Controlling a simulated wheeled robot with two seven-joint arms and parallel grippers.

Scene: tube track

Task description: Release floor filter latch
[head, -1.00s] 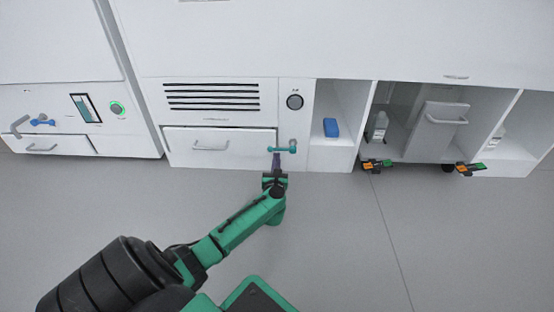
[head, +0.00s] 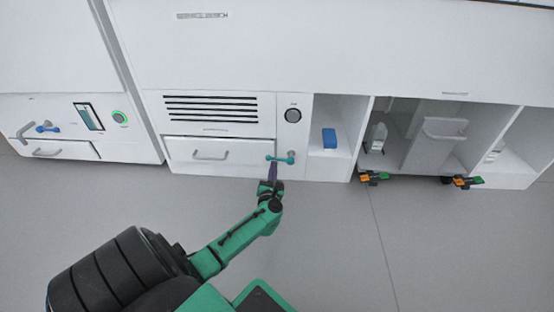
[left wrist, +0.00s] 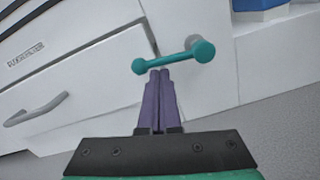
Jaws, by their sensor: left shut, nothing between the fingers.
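The teal latch handle (head: 281,159) sits at the right edge of the low white filter drawer front (head: 218,154), near the floor. In the left wrist view the latch (left wrist: 172,58) is a short bar with a round knob at each end, the right one on a grey mount. My left gripper (head: 273,172) is at the latch, pointing up at it from below. In the left wrist view its purple fingers (left wrist: 159,78) are closed together with nothing between them, their tips just under the bar. I cannot tell whether they touch it. My right gripper is not in view.
A round dark button (head: 293,115) is above and right of the latch. A blue block (head: 329,138) sits in an open shelf to the right. The grey floor (head: 335,240) in front is clear.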

